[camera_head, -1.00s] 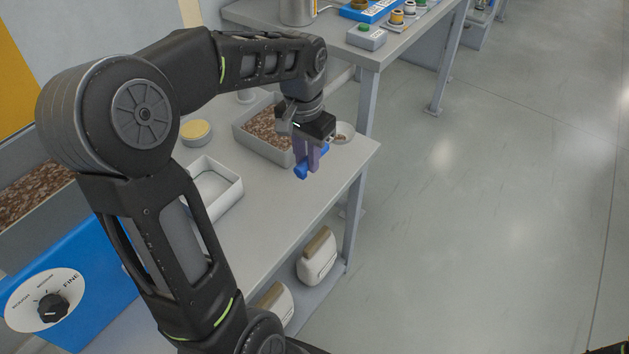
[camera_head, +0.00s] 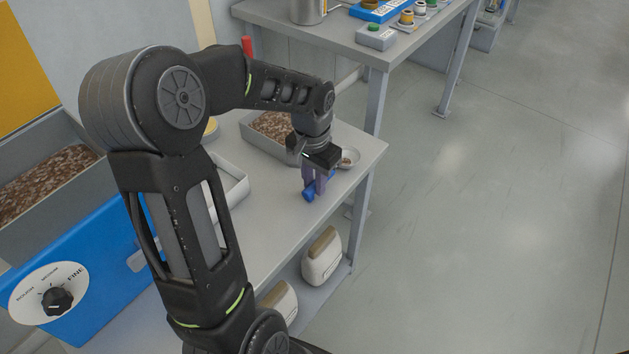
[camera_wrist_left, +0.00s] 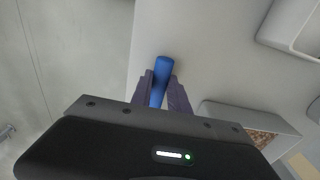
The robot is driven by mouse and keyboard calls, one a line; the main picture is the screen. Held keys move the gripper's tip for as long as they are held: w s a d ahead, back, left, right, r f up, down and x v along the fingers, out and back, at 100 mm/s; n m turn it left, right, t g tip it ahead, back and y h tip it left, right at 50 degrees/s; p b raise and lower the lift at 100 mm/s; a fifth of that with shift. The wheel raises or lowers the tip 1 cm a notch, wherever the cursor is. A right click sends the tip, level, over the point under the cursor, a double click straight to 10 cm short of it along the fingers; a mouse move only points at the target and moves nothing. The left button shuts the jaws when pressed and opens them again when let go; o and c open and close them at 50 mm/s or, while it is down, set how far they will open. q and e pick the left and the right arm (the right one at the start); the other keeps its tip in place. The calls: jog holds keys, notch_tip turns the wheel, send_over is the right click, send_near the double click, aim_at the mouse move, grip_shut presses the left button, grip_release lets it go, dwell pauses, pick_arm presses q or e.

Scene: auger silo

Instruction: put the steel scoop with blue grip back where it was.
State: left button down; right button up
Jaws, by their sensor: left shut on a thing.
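The steel scoop shows its blue grip (camera_head: 309,194) and, beyond my gripper, its round pale bowl (camera_head: 349,158) with some brown grains in it. My left gripper (camera_head: 314,182) points down and is shut on the blue grip near the front right edge of the grey table (camera_head: 275,215). In the left wrist view the grip (camera_wrist_left: 161,75) stands out between the two fingers (camera_wrist_left: 164,92); the bowl is hidden there. The scoop is low over the table, and I cannot tell whether it touches. My right gripper is out of view.
A grey bin (camera_head: 262,148) of brown grains stands just behind and left of the gripper. A white open tray (camera_head: 236,187) is farther left, partly hidden by my arm. The table is clear in front of the gripper. Another table (camera_head: 345,45) stands behind.

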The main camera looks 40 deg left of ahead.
pick_arm(q)
jog(key=c, duration=1.3)
grip_release()
jog(key=shift+o, duration=0.2)
notch_tip(320, 180, up, 12)
jog(key=p, duration=0.1)
jog(key=shift+s, duration=0.25)
